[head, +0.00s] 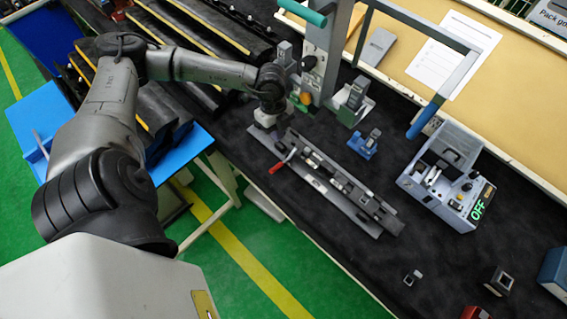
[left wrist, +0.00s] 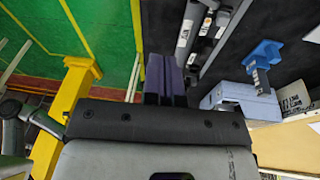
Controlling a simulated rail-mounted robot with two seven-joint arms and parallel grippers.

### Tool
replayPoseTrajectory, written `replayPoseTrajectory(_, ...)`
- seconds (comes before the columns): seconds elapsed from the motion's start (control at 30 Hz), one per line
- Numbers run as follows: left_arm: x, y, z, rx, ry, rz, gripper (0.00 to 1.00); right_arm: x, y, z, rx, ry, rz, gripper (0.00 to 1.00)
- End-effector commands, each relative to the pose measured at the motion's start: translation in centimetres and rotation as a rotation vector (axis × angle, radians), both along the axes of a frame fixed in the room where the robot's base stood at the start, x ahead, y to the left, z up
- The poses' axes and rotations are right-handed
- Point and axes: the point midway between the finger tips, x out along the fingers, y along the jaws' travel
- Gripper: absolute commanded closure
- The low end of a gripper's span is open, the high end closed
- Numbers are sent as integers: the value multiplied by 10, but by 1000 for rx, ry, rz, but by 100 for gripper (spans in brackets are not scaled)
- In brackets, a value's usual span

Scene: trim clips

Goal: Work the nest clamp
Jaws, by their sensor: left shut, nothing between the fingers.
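The nest clamp fixture (head: 335,187) is a long grey rail on the black bench, lying diagonally in the head view. Its lever with a red handle (head: 277,168) sticks out on the near left side. My left gripper (head: 266,122) is above the bench near the rail's upper left end, apart from the lever. In the left wrist view its purple fingers (left wrist: 165,72) are together with nothing between them. Part of the rail (left wrist: 205,42) shows to the right of the fingers there. The fingertips are hard to see in the head view. My right gripper is not in view.
A blue stand (head: 364,144) and a grey-green device (head: 354,103) stand behind the rail. A grey box (head: 445,178) reading OFF is to the right. An upright frame (head: 329,58) rises close beside my left gripper.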

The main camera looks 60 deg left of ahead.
Motion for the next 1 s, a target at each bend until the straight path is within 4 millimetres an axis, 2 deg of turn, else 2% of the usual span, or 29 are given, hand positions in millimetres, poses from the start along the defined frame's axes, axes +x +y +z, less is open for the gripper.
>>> replayPoseTrajectory(0.17, 2, -2, -5, -5, -1, 49, 100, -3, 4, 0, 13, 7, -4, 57)
replayPoseTrajectory(0.27, 1, -6, -15, -6, 2, 52, 100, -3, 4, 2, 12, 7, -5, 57)
replayPoseTrajectory(0.7, -2, -23, -93, -4, 3, 50, 100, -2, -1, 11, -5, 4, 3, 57)
replayPoseTrajectory(1.0, -11, -21, -126, -2, 2, 49, 100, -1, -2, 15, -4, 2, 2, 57)
